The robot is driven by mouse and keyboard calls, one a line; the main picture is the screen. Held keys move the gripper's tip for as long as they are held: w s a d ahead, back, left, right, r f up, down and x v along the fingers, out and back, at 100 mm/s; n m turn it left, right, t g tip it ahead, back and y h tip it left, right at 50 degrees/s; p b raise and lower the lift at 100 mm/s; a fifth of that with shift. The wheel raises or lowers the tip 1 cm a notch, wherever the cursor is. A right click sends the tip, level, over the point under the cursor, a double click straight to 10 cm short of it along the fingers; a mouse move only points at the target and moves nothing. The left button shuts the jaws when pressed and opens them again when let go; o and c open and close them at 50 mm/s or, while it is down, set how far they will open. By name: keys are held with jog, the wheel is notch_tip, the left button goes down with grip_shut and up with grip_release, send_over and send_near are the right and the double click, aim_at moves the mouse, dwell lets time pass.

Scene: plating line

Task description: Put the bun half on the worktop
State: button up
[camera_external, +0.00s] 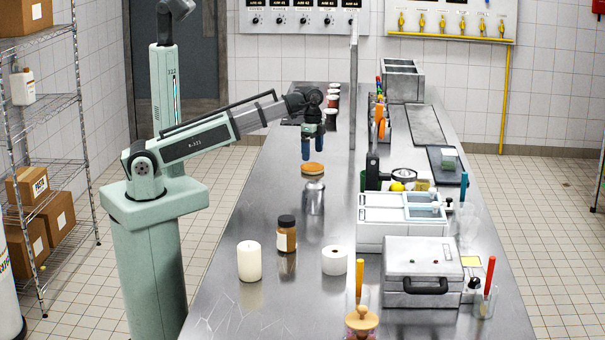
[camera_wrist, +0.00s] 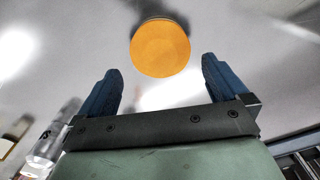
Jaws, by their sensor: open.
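The bun half (camera_external: 313,168) is a flat, round, orange-brown piece.
A row of containers and a grey press-like box (camera_external: 420,271) line the right side. The worktop left of the bun half is clear.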

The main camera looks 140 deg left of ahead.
aim_at(312, 164)
notch_tip(312, 164, up, 7)
dwell(0.4)
